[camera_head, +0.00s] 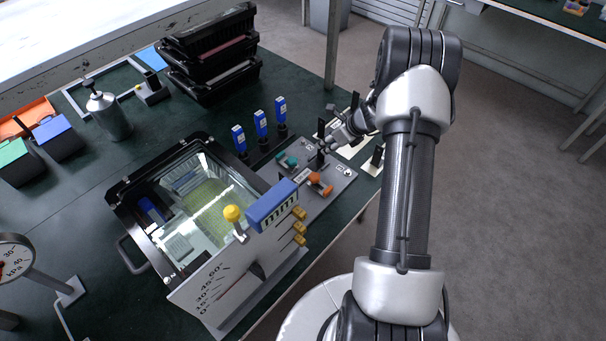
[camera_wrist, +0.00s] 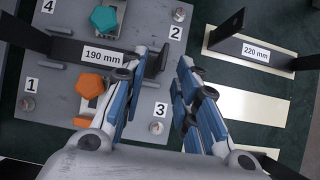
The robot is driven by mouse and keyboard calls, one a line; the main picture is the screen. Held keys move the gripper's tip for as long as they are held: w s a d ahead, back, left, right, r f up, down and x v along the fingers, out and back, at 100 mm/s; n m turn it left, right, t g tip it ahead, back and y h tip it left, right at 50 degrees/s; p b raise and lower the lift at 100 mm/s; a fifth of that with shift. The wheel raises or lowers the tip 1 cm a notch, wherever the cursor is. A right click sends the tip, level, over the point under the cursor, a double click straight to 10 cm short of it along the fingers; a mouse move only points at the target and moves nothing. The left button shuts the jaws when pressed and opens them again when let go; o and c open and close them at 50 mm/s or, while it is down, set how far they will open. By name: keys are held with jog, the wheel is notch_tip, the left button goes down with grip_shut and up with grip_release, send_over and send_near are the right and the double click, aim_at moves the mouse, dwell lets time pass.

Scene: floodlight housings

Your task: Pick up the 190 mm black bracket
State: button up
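The black bracket labelled 190 mm (camera_wrist: 72,50) lies across a grey fixture plate (camera_wrist: 60,105) in the wrist view, with an upturned end at each side. My gripper (camera_wrist: 168,60) is open, its two blue-padded fingers apart. The bracket's right upturned end is close to the left fingertip, which hides part of it; I cannot tell whether they touch. In the head view my gripper (camera_head: 336,130) is over the far right part of the plate (camera_head: 327,198), and the bracket is hard to make out there.
An orange clamp (camera_wrist: 89,86) and a teal clamp (camera_wrist: 104,19) flank the bracket. A black bracket labelled 220 mm (camera_wrist: 233,46) lies on pale strips to the right. Blue-topped tools (camera_head: 261,122), a glass-lidded housing (camera_head: 205,200) and black crates (camera_head: 215,75) stand nearby.

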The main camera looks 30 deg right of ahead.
aim_at(318, 152)
jog(key=b+x, duration=0.2)
jog(key=x, duration=0.4)
jog(key=shift+f, duration=0.45)
jog(key=shift+s+r, duration=0.1)
jog(key=shift+c, duration=0.5)
grip_shut()
